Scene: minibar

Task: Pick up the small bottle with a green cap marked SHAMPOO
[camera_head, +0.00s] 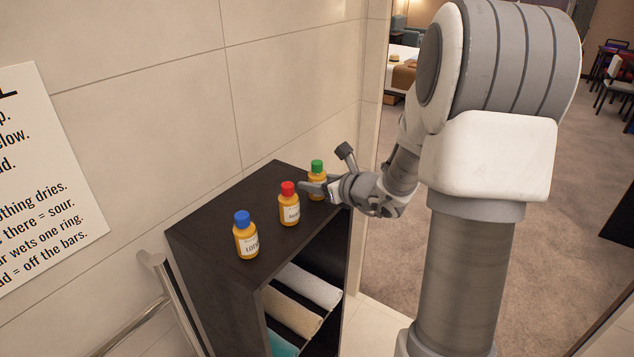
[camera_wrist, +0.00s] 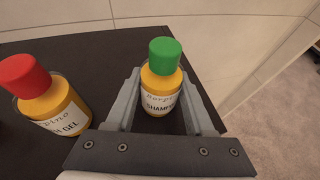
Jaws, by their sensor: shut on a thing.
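The small orange-yellow shampoo bottle with a green cap (camera_head: 317,168) stands upright on the dark cabinet top (camera_head: 205,232), at its far right end. In the wrist view the shampoo bottle (camera_wrist: 160,82) shows its white label reading SHAMP, the rest hidden. My gripper (camera_head: 322,188) reaches in from the right at the height of the bottle's body. In the wrist view my gripper's two grey fingers (camera_wrist: 158,100) lie on either side of the bottle and are shut on it. I cannot see it lifted off the top.
A red-capped bottle (camera_head: 289,207) stands close to the left of the shampoo, and a blue-capped bottle (camera_head: 245,238) further left. Rolled towels (camera_head: 305,285) lie on the shelf below. A tiled wall (camera_head: 290,80) rises behind; a metal rail (camera_head: 170,290) is at left.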

